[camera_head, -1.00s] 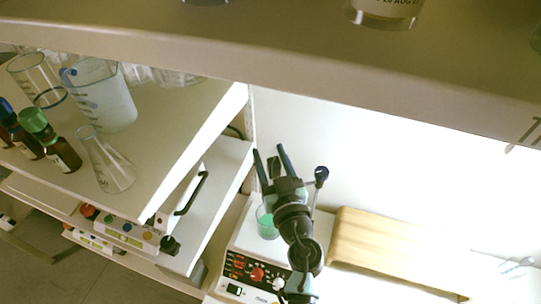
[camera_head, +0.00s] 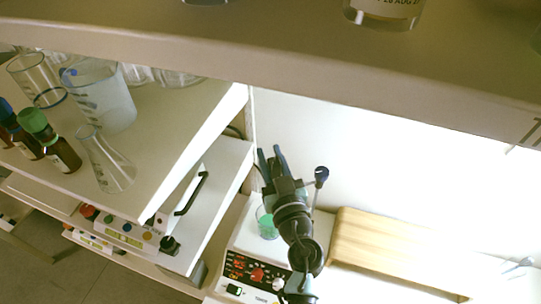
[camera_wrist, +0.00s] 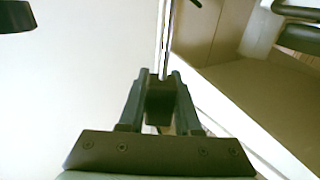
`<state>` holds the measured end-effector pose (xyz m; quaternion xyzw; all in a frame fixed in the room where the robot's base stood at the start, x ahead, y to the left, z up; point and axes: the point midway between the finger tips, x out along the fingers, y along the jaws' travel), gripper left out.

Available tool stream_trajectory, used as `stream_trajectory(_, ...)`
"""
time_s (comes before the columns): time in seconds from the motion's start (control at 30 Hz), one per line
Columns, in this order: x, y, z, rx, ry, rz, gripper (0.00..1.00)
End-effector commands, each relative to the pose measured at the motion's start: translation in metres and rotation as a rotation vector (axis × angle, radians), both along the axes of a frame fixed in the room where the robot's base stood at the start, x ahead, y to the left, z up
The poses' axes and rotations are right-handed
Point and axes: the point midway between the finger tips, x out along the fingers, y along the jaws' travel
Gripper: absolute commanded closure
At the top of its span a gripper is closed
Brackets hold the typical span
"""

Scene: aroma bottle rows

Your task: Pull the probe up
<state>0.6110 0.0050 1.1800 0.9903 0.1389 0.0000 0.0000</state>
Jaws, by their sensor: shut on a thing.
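My gripper (camera_head: 270,153) is above the hotplate stirrer (camera_head: 251,254), its fingers pointing up in the head view. In the wrist view my gripper (camera_wrist: 160,74) has its fingers drawn in around a dark block (camera_wrist: 160,98), which I take to be the probe's head. A thin pale rod-like line runs up from between the fingertips there; I cannot tell if it belongs to the probe. A beaker with green liquid (camera_head: 267,222) is on the stirrer, partly behind my arm. A rod with a dark blue knob (camera_head: 321,174) rises beside my gripper.
A white shelf at left holds a large beaker (camera_head: 103,97), a flask (camera_head: 106,166) and a green-capped bottle (camera_head: 58,145). A white device with a black handle (camera_head: 191,193) is below it. A shelf edge (camera_head: 300,92) crosses above.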

Motion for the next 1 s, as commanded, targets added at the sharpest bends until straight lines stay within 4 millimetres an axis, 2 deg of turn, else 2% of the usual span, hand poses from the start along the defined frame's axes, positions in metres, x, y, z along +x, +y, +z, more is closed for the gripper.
stream_trajectory(0.6,0.000,0.000,0.001,0.000,0.001,0.000,1.00)
stream_trajectory(1.0,0.000,0.000,0.038,0.002,0.002,0.000,1.00)
